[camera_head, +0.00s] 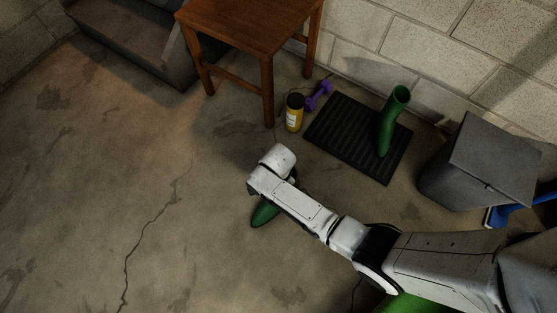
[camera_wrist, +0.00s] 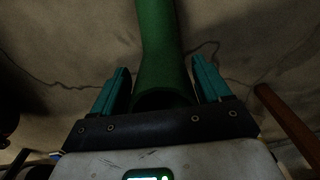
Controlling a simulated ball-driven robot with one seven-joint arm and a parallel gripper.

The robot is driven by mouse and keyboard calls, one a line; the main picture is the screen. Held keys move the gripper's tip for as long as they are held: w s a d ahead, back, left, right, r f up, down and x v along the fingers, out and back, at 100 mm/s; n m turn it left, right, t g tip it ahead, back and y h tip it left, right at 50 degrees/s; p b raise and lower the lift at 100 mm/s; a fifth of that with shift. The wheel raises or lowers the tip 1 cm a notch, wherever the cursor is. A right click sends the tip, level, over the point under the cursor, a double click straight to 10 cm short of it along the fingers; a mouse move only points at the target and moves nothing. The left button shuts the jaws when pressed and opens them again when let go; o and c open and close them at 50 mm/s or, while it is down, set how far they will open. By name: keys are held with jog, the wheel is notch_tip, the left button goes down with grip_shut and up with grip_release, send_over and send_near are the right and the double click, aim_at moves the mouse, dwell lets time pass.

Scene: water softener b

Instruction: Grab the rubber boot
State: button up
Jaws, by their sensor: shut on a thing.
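A green rubber boot (camera_head: 264,213) is partly hidden under my arm in the head view, with its toe showing at the lower left. In the wrist view the green boot (camera_wrist: 156,40) runs up between the two teal fingers of my gripper (camera_wrist: 160,68), its opening close to the palm. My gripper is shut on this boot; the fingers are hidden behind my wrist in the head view. A second green boot (camera_head: 390,122) stands upright on a black ribbed mat (camera_head: 340,123) by the wall.
A wooden table (camera_head: 245,22) stands at the top, with a yellow bottle (camera_head: 294,114) and a purple dumbbell (camera_head: 319,95) near it. A grey bin (camera_head: 480,165) and a blue object (camera_head: 505,213) are at the right. The cracked floor at left is clear.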

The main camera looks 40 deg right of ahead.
jog(key=c, duration=0.9)
jog(key=shift+r, duration=0.15)
